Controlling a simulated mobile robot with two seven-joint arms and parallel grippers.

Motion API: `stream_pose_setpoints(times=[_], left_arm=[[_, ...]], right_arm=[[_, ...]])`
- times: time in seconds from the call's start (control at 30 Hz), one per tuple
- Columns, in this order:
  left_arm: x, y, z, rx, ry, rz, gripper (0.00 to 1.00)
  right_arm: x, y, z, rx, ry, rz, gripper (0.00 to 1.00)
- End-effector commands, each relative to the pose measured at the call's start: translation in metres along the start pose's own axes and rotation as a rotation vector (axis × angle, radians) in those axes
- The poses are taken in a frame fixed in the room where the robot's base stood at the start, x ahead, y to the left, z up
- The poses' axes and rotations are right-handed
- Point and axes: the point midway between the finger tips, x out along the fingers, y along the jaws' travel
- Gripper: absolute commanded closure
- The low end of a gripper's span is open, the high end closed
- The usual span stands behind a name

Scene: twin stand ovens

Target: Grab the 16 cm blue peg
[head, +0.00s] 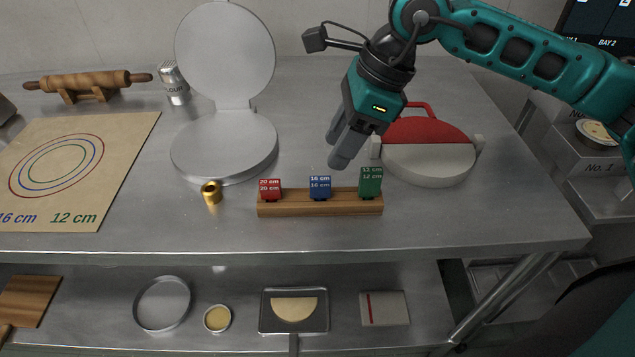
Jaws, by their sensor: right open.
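The blue 16 cm peg (320,187) stands upright in the middle of a wooden rack (290,209) near the table's front edge. A red 20 cm peg (270,189) is to its left and a green 12 cm peg (370,182) to its right. My right gripper (342,150) is open and empty, pointing down above and a little behind the rack, between the blue and green pegs in the picture. It looks apart from the pegs. My left gripper is not in view.
An open round metal press (225,145) stands behind left, with its brass knob (211,193) beside the rack. A red and white round press (428,155) is close right of my gripper. A marked mat (120,150) lies left. The counter in front of the rack is clear.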

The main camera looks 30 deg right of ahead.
Motion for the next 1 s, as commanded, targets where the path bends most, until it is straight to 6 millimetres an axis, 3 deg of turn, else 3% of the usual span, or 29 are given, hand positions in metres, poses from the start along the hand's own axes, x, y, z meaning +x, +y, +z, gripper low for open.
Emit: stream_pose_setpoints(times=[0.1,0.37,0.63,0.97,1.0], left_arm=[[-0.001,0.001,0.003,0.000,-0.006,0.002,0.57],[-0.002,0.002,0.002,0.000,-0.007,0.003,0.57],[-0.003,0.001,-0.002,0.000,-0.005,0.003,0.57],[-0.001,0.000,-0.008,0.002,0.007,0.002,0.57],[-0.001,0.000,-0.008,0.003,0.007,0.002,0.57]], right_arm=[[0.021,0.001,0.000,0.001,0.000,0.003,0.55],[0.042,0.001,-0.001,0.001,0.000,0.002,0.55],[0.080,0.002,-0.004,0.000,-0.002,0.002,0.55],[0.088,0.001,-0.005,0.001,-0.002,0.000,0.55],[0.087,0.001,-0.004,0.001,-0.002,0.000,0.59]])
